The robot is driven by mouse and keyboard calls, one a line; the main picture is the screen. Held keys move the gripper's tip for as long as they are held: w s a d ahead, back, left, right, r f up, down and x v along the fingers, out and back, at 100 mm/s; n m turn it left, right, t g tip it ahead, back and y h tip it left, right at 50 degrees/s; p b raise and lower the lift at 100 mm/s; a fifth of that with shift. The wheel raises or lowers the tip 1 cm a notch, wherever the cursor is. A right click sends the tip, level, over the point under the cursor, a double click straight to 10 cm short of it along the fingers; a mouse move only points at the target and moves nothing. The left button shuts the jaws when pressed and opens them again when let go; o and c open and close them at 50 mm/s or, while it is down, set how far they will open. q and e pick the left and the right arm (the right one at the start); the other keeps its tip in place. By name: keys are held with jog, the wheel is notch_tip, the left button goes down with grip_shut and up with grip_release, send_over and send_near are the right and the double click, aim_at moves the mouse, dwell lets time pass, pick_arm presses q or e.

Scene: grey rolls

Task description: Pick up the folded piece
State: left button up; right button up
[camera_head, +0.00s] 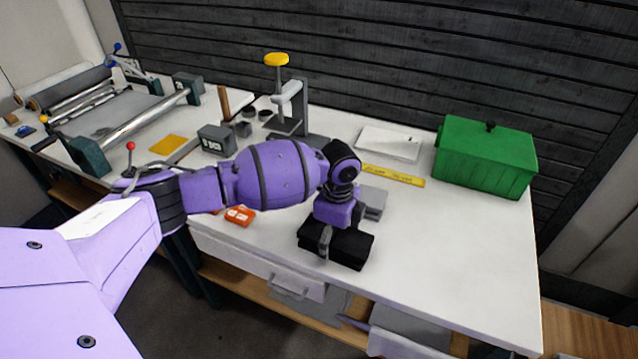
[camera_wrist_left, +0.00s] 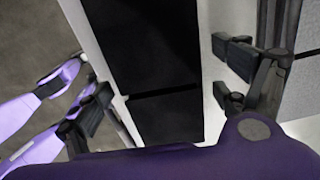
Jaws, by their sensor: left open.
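The folded piece (camera_head: 348,250) is black, thick and block-like, and lies flat on the white table near its front edge. My left gripper (camera_head: 328,240) is right above it, pointing down, with a finger in front of the piece's near side. In the left wrist view the black piece (camera_wrist_left: 155,60) runs between the spread fingers of my open gripper (camera_wrist_left: 160,100), with a dark seam across it. I cannot tell whether the fingers touch it. The gripper's wrist hides part of the piece in the head view. My right gripper is not in view.
A grey block (camera_head: 374,203) lies just behind the gripper, with a yellow ruler (camera_head: 393,175) and white sheets (camera_head: 390,144) beyond. A green lidded box (camera_head: 485,160) stands at back right. An orange item (camera_head: 240,215) lies left. The table's right front is clear.

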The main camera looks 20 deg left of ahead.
pick_arm(q)
jog(key=shift+r, duration=0.1)
jog(key=c, duration=1.3)
jog(key=shift+w, duration=0.1)
jog(key=shift+c, duration=0.2)
